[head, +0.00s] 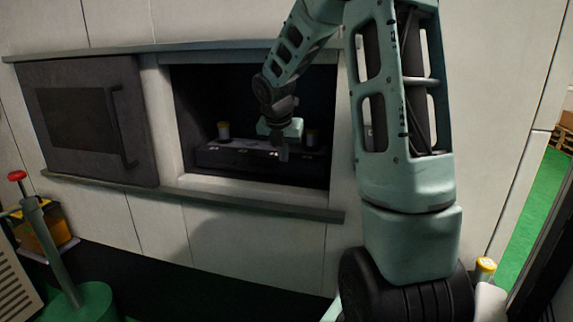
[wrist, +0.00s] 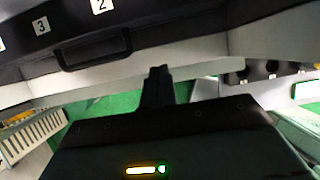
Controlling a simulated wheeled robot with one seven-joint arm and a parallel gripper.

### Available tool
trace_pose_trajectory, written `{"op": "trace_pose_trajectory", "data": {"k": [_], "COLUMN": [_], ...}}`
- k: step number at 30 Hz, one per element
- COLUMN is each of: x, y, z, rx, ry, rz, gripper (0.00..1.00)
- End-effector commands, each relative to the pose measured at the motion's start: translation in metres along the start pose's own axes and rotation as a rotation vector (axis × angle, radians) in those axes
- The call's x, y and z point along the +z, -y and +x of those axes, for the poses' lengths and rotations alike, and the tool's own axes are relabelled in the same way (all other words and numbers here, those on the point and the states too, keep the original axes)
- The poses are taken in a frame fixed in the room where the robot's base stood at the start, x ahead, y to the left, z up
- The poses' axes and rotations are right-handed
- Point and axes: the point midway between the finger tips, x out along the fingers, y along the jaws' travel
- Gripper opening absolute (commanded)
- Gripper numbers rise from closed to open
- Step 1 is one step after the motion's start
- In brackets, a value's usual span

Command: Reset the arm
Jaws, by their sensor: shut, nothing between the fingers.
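My arm reaches through the open doorway (head: 336,180) of a pale machine, and my gripper (head: 283,152) is inside the dark chamber. The fingers look closed together and empty in the wrist view (wrist: 158,85). In the head view they overlap the front of a dark shelf (head: 235,157); I cannot tell whether they touch it. In the wrist view a dark front (wrist: 110,45) with a handle and number labels, 2 and 3 readable, lies beyond the fingers.
The dark door (head: 75,118) is slid left. A ledge (head: 200,199) runs below the opening. A green post with a red knob (head: 17,175) stands at lower left.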

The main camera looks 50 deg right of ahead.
Motion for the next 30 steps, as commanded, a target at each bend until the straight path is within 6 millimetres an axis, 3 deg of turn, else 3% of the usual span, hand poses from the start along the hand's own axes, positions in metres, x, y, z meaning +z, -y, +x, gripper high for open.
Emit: {"op": "trace_pose_trajectory", "data": {"k": [3, 7, 17, 20, 23, 26, 30], "x": [0.000, 0.000, -0.001, -0.011, -0.044, -0.100, -0.197], "y": [0.000, 0.000, 0.000, -0.008, -0.031, -0.061, -0.089], "z": [-0.019, -0.031, -0.036, -0.037, -0.044, -0.057, -0.078], "rx": [0.001, 0.000, -0.001, 0.009, 0.037, 0.069, 0.080], "ry": [0.002, 0.000, -0.002, -0.010, -0.039, -0.092, -0.194], "rz": [0.000, -0.001, -0.001, 0.016, 0.079, 0.193, 0.397], "gripper": [0.00, 0.00, 0.00, 0.00, 0.00, 0.00, 0.00]}}
